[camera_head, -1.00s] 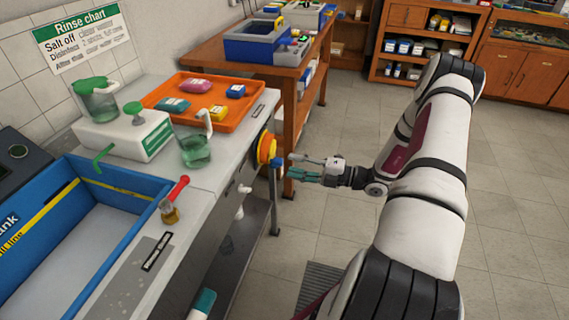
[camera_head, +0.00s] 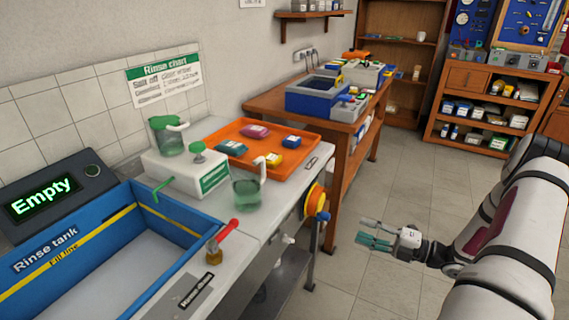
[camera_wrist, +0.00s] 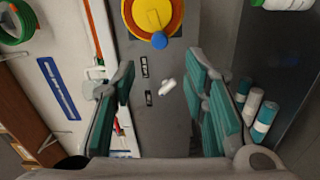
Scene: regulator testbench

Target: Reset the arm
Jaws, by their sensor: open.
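My gripper (camera_head: 376,233) is in front of the bench's side, to the right of the yellow and orange wheel (camera_head: 315,201) with its blue knob, apart from it. It is open and empty, with teal finger pads. In the wrist view my gripper (camera_wrist: 165,100) shows its two fingers spread wide. The wheel (camera_wrist: 153,14) is beyond the fingertips at the top of that view. Between the fingers I see the grey bench front and a small white spout (camera_wrist: 166,87). My arm reaches in from the right edge of the head view.
The blue rinse tank (camera_head: 150,195) stands at the left by a display (camera_head: 45,197) reading "Empty". An orange tray (camera_head: 232,130) holds several small packs. A wooden table (camera_head: 350,130) stands behind. The tiled floor (camera_head: 400,185) around my gripper is clear.

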